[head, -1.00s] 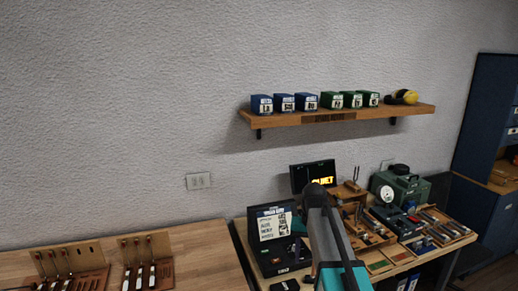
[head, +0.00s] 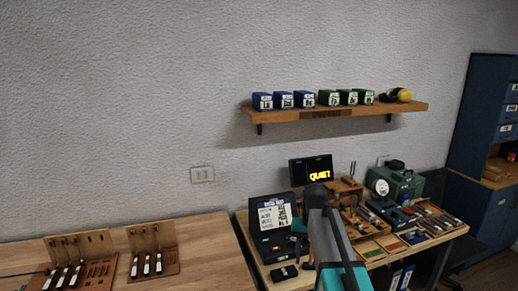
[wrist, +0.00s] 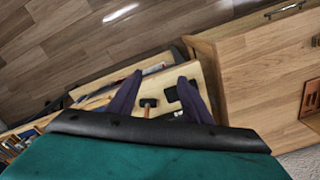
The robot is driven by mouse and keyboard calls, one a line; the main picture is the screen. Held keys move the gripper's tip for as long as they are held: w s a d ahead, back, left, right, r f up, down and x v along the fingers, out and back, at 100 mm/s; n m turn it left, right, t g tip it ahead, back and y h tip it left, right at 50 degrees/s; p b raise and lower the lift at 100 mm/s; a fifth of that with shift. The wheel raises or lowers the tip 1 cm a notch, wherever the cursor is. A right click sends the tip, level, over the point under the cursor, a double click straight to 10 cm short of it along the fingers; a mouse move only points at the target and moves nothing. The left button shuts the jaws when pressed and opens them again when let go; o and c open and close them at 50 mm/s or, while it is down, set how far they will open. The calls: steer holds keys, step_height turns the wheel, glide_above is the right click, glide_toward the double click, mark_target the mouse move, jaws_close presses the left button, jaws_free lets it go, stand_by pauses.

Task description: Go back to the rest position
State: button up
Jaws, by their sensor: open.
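My gripper (wrist: 160,88) is open in the wrist view, with its two dark fingers apart and nothing held between them. A small dark-headed tool with a wooden handle (wrist: 148,104) shows in the gap, on the light wooden bench below.
A wooden table (head: 200,255) with tool racks (head: 153,248) stands left. A shelf (head: 335,111) hangs above.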

steer(key=s+f+g+b, duration=0.2)
steer(key=s+f, duration=0.3)
steer(key=f, duration=0.6)
steer(key=s+f+g+b, duration=0.1)
steer(key=s+f+b, duration=0.1)
steer(key=s+f, duration=0.65)
steer(key=s+f+g+b, duration=0.2)
steer(key=f+b, duration=0.1)
steer(key=f, duration=1.1)
steer(key=s+f+n+b, duration=0.2)
steer(key=s+f+b, duration=0.2)
steer(key=s+f, duration=1.8)
steer(key=shift+s+n+g, duration=0.3)
steer(key=shift+s+g, duration=0.1)
steer(key=shift+s, duration=1.7)
steer(key=shift+c, duration=1.4)
